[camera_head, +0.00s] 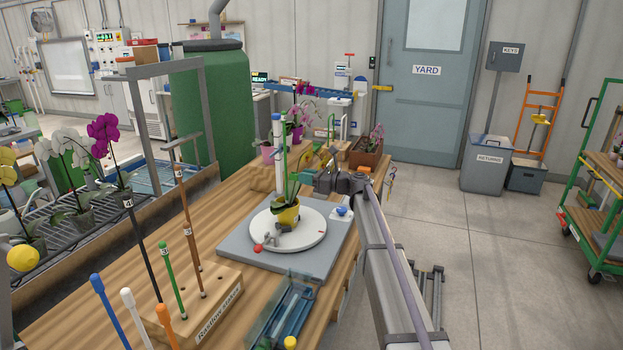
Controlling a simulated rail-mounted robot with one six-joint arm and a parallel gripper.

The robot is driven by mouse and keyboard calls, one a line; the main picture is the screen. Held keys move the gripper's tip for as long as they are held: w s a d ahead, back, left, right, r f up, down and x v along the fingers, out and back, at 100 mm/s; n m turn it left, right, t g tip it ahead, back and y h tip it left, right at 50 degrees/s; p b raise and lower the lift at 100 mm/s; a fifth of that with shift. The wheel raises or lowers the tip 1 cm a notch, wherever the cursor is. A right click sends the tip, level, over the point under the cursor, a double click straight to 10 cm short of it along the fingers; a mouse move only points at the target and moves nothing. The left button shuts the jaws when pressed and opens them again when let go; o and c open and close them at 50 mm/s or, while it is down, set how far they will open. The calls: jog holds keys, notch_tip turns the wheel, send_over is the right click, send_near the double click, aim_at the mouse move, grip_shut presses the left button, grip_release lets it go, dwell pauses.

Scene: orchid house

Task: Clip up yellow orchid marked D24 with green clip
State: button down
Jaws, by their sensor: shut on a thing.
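An orchid in a yellow pot (286,214) stands on the white round turntable (313,237) on the bench. Green stems rise from the pot beside a tall green stake (284,168). Small yellow blooms (325,156) hang to the right, close to my gripper. My gripper (321,182) reaches in from the right, just right of the stems at about mid height. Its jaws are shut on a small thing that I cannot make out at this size. I cannot tell whether they touch the stem. No D24 mark is readable, and I cannot make out a green clip.
A wooden block (192,312) with several coloured stakes stands at the front left. A clear box (281,316) holds blue-green items at the bench's front. A white post (278,140) stands behind the turntable. White (65,157) and magenta (104,132) orchids stand at left.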

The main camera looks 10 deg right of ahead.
jog(key=shift+w+a, duration=0.15)
jog(key=shift+a, duration=0.05)
dwell(0.3)
jog(key=shift+x, duration=1.2)
jog(key=c, duration=1)
grip_release()
jog(key=shift+d, duration=0.15)
